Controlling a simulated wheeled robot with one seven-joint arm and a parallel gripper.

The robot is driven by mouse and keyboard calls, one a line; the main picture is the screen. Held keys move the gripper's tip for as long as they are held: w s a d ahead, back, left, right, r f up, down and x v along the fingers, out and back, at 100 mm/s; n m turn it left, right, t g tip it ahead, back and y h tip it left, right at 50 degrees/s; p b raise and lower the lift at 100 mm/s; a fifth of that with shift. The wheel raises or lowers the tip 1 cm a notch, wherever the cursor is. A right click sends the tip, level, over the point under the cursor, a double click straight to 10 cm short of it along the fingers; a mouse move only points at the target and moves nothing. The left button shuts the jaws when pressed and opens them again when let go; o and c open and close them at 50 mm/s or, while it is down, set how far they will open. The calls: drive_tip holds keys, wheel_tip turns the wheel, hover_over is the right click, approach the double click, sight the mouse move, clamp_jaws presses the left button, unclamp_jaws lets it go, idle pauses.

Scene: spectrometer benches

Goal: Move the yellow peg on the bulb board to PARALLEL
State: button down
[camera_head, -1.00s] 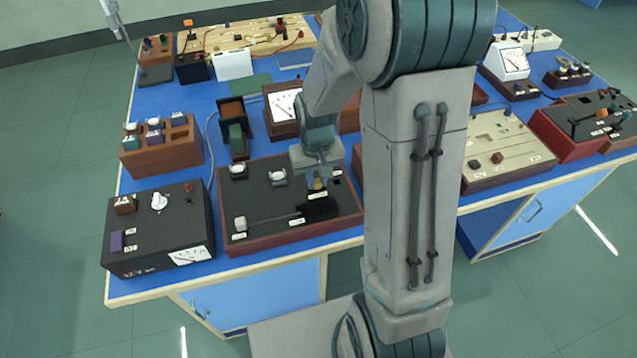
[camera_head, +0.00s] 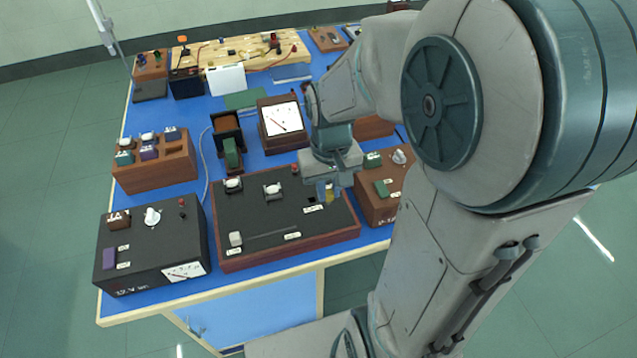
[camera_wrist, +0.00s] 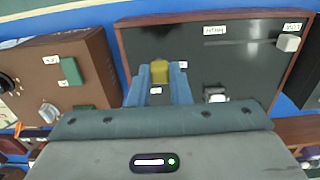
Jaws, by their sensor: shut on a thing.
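The bulb board (camera_head: 270,215) is a black panel in a reddish-brown wooden frame near the table's front edge; its panel also fills the upper part of the wrist view (camera_wrist: 215,60). My gripper (camera_head: 328,196) points down over the board's right end. Its blue fingers (camera_wrist: 159,82) are shut on the yellow peg (camera_wrist: 160,70), one on each side. The peg also shows as a small yellow patch in the head view (camera_head: 330,196). I cannot tell whether its lower end sits in the board. Small white labels lie near it, too small to read surely.
A black meter box (camera_head: 150,250) stands left of the board. A brown box with a green block and a knob (camera_head: 375,208) stands close on its right. Two white-topped fittings and a grey block (camera_head: 236,239) stand on the board. A white dial meter (camera_head: 282,119) is behind.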

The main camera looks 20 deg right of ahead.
drive_tip(key=shift+s+d+r+p, duration=0.6)
drive_tip(key=shift+s+r+p, duration=0.7)
drive_tip(key=shift+s+r, duration=1.45)
drive_tip(key=w+d+f+p, duration=0.2)
drive_tip(key=w+f+p, duration=0.55)
drive_tip(key=w, duration=0.45)
drive_tip(key=shift+d+f+b, duration=0.1)
drive_tip(key=shift+f+b, duration=2.1)
drive_tip(key=shift+f, duration=0.7)
drive_tip(key=c, duration=1.3)
unclamp_jaws()
drive_tip(key=shift+o, duration=0.2)
drive_tip(key=shift+r, duration=0.15)
